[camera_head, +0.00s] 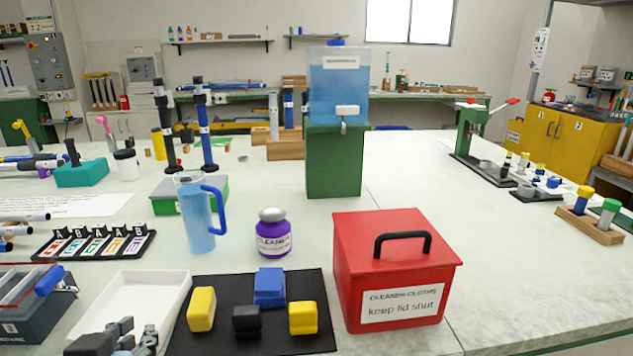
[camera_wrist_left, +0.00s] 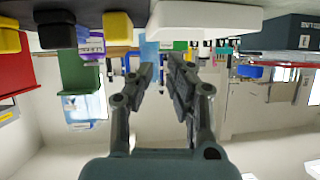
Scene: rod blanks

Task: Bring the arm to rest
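My left gripper (camera_head: 134,330) is at the bottom left of the head view, over the near end of the white tray (camera_head: 150,293). In the left wrist view the gripper (camera_wrist_left: 164,66) has its two fingers apart with a narrow gap and nothing between them. That view is upside down, and the white tray (camera_wrist_left: 205,17) shows at its top, beyond the fingertips. Most of my left arm is outside the head view. My right gripper shows in neither view.
Beside the tray lies a black mat (camera_head: 285,342) with yellow, blue and black blocks. A red lidded box (camera_head: 395,265) stands right of it. A dark box (camera_head: 38,305) is left of the tray. A blue jug (camera_head: 197,220) and purple jar (camera_head: 273,235) stand behind.

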